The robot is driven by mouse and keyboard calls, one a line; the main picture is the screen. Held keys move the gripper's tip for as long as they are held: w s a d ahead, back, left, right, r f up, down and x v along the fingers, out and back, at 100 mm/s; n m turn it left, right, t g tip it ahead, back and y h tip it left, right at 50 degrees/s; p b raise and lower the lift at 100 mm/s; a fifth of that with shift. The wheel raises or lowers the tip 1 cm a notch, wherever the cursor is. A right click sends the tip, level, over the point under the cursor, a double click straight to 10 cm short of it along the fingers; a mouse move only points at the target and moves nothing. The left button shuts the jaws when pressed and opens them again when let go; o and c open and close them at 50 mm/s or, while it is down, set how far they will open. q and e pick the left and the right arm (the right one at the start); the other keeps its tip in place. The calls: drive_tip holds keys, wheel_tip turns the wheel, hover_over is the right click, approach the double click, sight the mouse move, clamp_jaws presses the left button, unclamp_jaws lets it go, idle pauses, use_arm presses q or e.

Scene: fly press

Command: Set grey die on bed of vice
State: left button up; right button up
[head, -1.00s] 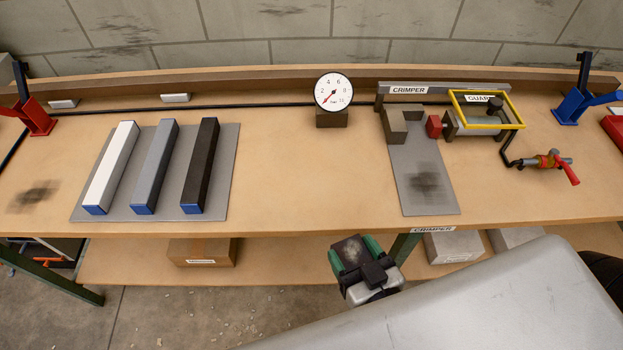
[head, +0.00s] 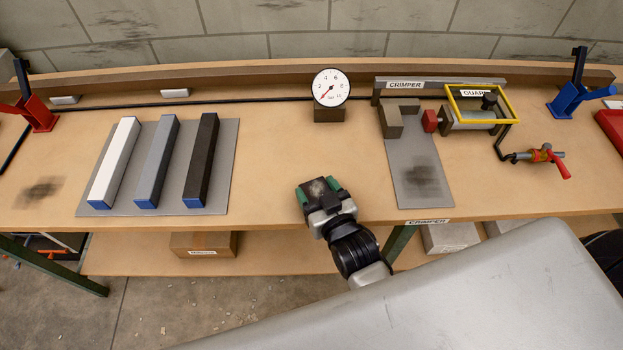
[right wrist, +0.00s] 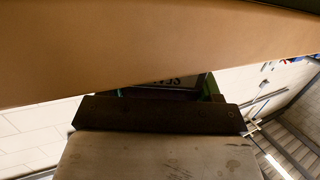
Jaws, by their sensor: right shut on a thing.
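My right gripper (head: 318,196) is shut on a dark grey block, seemingly the grey die (head: 319,186), with a scuffed patch on top. Green fingers flank it, near the table's front edge. In the right wrist view the gripper (right wrist: 165,88) is largely hidden behind a dark bar, and part of a label shows between the green pads. The vice, labelled CRIMPER, has a grey fixed jaw (head: 393,121), a red-faced ram (head: 430,121) and a grey plate (head: 414,160) in front. The gripper is left of the plate and apart from it. My left gripper is out of view.
White, grey and black bars lie on a grey mat (head: 228,165) at left. A dial gauge (head: 331,88) stands behind the gripper.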

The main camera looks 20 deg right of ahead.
sight(310, 182)
drive_tip(key=w, duration=0.3)
drive_tip(key=shift+a+r, duration=0.2)
drive_tip(key=shift+r, duration=0.05)
drive_tip(key=shift+w+f+p, duration=0.1)
drive_tip(key=shift+f+p, duration=0.3)
drive_tip(key=shift+f, duration=0.05)
drive_tip(key=shift+f, duration=0.15)
drive_tip(key=o, duration=1.1)
drive_tip(key=shift+f, duration=0.1)
drive_tip(key=o, duration=0.3)
